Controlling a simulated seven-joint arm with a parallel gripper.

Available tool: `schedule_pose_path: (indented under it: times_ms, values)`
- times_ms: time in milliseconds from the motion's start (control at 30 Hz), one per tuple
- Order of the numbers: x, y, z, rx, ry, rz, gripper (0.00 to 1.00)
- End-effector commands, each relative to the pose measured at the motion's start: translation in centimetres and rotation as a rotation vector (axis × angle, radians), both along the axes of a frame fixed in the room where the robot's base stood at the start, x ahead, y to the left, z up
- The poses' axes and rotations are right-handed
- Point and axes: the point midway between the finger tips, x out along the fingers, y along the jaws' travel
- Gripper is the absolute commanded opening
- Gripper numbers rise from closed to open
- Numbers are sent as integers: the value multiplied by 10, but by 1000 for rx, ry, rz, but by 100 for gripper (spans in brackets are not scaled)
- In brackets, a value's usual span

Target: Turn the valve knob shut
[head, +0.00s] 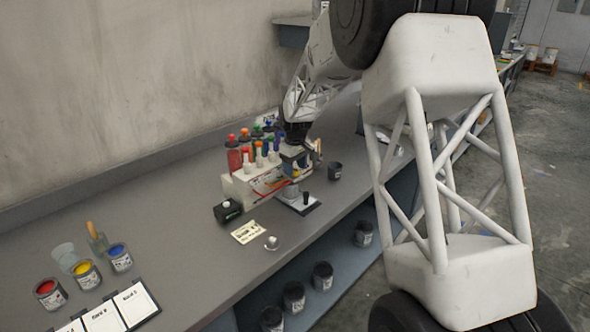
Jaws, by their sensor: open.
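My gripper (300,160) is at the right end of a white bench unit (243,186) with several coloured bottles. It points down and is open, its fingers small and partly mixed in view with the unit's parts. The valve knob cannot be picked out for sure; the part under my gripper is too small and partly hidden. I cannot tell whether the fingers touch anything. Coloured tubes (268,187) run along the unit's front. A small plate with a dark upright post (306,199) stands just below my gripper.
On the grey bench (185,262) are a black box (228,211), a yellowish card (249,232), a small silvery round item (271,243) and a dark cup (334,171). Open paint cans (86,273) and white boards (133,303) are at lower left. The bench front has free room.

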Motion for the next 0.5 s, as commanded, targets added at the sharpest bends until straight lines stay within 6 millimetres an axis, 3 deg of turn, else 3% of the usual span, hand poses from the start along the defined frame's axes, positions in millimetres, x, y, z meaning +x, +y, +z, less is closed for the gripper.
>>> schedule_pose_path:
  times_ms: [500]
  values:
    - [0,0,-11,1,-1,0,55]
